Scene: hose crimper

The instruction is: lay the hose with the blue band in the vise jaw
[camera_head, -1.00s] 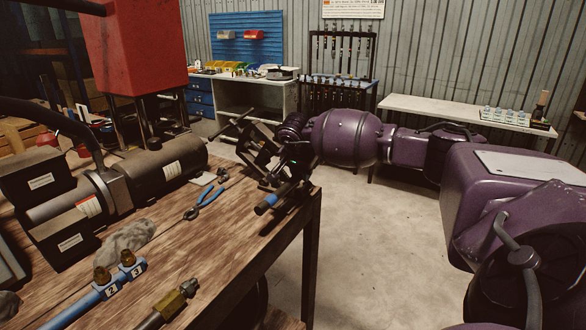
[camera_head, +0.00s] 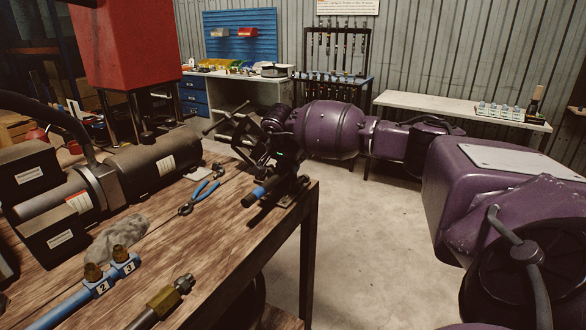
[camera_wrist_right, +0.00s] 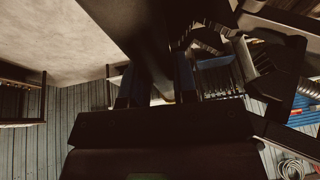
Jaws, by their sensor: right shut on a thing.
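The hose with the blue band shows at the table's right corner. Its blue part (camera_head: 254,196) points toward the lower left, and its dark body runs back toward the upper right. My right gripper (camera_head: 267,168) is shut on the hose, over the dark vise (camera_head: 290,188) at that corner. Gripper, hose and vise overlap as dark shapes, so I cannot tell whether the hose rests in the jaw or is just above it. The right wrist view is dark and mostly filled by my own gripper; the grip is unclear there. My left gripper is not in view.
Blue-handled pliers (camera_head: 200,195) and a grey rag (camera_head: 117,240) lie on the wooden table (camera_head: 215,255). A blue manifold with brass fittings (camera_head: 100,288) and a hose with a brass fitting (camera_head: 165,300) lie in front. The black crimper (camera_head: 140,170) stands left. Floor right of the table is open.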

